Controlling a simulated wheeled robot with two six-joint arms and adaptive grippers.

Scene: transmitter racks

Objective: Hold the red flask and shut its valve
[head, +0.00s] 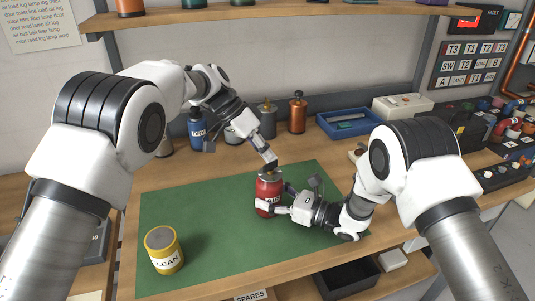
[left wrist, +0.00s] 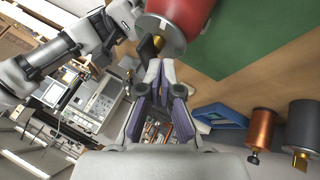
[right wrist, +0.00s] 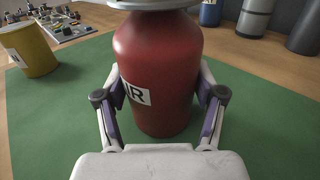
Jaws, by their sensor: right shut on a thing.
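The red flask (head: 268,192) stands upright on the green mat (head: 205,215), with a grey top and a white label partly hidden. My right gripper (head: 278,208) is shut around its body; the right wrist view shows a finger on each side of the red flask (right wrist: 160,75). The valve, with a dark handle (left wrist: 150,46) and brass stem, sits on the flask's top. My left gripper (left wrist: 159,66) has its fingertips together right beside the handle, with nothing seen between them. In the head view, my left gripper (head: 270,164) is just above the flask's top.
A yellow can (head: 163,252) stands at the mat's front left. Blue, grey and copper (head: 297,113) flasks stand behind the mat. A blue tray (head: 346,122) lies at the back right, near a white box (head: 402,105). The mat's left part is mostly clear.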

